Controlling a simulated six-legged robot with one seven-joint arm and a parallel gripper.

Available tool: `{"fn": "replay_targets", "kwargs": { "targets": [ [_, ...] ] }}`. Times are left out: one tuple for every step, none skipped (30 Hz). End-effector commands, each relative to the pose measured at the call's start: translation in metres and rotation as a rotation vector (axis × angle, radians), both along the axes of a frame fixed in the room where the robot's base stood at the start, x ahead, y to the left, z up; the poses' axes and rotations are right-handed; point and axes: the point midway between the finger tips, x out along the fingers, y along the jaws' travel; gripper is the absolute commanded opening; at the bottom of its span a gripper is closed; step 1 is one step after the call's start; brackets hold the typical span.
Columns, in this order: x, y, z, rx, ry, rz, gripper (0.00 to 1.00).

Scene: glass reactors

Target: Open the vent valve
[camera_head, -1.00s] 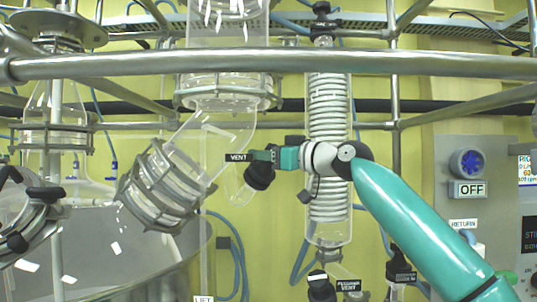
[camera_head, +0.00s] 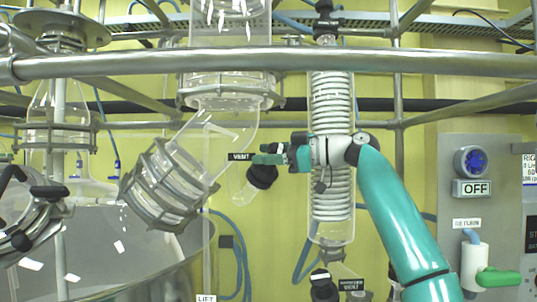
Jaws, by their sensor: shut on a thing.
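The vent valve (camera_head: 262,178) has a dark round body on a short glass side arm, just right of the black VENT label (camera_head: 240,157). My gripper (camera_head: 270,159) reaches in from the right at the top of this valve. It is shut on a small green part there, which looks like the valve's handle. The fingers partly cover that part, so its exact angle is hard to read.
A coiled glass condenser (camera_head: 331,95) stands behind my wrist. A steel rail (camera_head: 300,63) crosses above. A tilted glass flange (camera_head: 166,183) is left of the valve. The return valve (camera_head: 498,278) with a green handle is at the lower right.

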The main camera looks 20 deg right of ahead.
Motion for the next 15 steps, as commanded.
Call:
{"fn": "replay_targets", "kwargs": {
  "targets": [
    [-0.0002,0.0,0.0,-0.002,-0.001,0.001,0.22],
    [-0.0002,-0.0001,0.0001,-0.002,-0.001,0.001,0.22],
    [-0.0003,-0.0001,0.0001,-0.002,-0.001,0.001,0.22],
    [-0.0003,-0.0001,0.0001,-0.002,-0.001,0.001,0.22],
    [-0.0003,-0.0001,0.0001,-0.002,-0.001,0.001,0.22],
    [-0.0003,-0.0001,0.0001,-0.002,-0.001,0.001,0.22],
    [-0.0003,-0.0001,0.0001,-0.002,-0.001,0.001,0.22],
    [-0.0004,-0.0001,0.0002,-0.002,-0.001,0.001,0.22],
    [-0.0004,-0.0001,0.0002,-0.002,-0.001,0.001,0.22],
    [-0.0004,-0.0001,0.0002,-0.002,-0.001,0.001,0.22],
    [-0.0004,-0.0001,0.0003,-0.002,-0.001,0.001,0.51],
    [-0.0004,-0.0001,0.0003,-0.002,0.0,0.0,0.59],
    [-0.0004,-0.0001,0.0003,-0.001,0.0,0.0,0.65],
    [-0.0004,-0.0001,0.0003,-0.001,0.0,0.0,0.67],
    [-0.0004,-0.0001,0.0003,-0.001,0.0,0.0,0.67]
  ]
}}
